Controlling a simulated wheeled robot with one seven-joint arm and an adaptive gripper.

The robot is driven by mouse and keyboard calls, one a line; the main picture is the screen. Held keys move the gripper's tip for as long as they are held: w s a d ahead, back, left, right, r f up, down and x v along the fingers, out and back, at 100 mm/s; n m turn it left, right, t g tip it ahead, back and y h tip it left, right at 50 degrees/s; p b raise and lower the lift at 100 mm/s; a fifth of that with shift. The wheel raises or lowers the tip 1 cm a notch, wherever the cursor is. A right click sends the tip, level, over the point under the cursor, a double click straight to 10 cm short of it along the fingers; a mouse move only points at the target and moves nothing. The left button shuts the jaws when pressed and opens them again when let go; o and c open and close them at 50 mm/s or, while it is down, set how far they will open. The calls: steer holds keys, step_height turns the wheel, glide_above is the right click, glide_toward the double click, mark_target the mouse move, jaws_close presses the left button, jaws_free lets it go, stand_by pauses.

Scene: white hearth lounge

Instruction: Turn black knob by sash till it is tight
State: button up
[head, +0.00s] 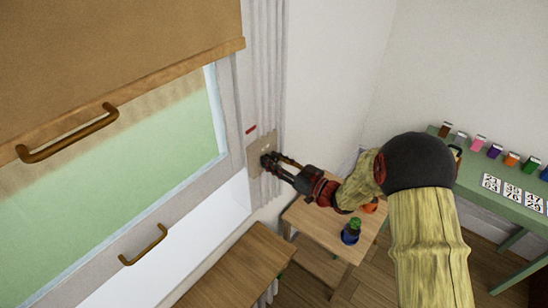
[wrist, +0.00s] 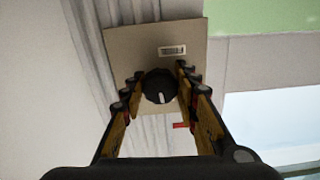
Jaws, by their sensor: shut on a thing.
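The black knob (wrist: 159,86) is round, with a white mark on its face. It sits on a beige plate (wrist: 128,46) with a barcode label, fixed to the wall beside the window sash. In the wrist view my gripper (wrist: 160,84) has one finger on each side of the knob and is shut on it. The white mark points toward the bottom of the wrist view. In the head view my gripper (head: 270,160) reaches left to the plate (head: 258,150) and hides most of the knob.
The window with a brown blind (head: 120,40) and a wooden handle (head: 143,245) is at left. A pale curtain (head: 270,70) hangs by the plate. Below are a wooden bench (head: 235,270) and a small table (head: 325,230) with a bottle (head: 351,231). A green table (head: 500,185) with small items stands right.

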steer(key=shift+f+m+p, duration=0.15)
steer(key=shift+m+p, duration=0.2)
steer(key=shift+m, duration=0.35)
steer(key=o, duration=1.2)
steer(key=v, duration=1.2)
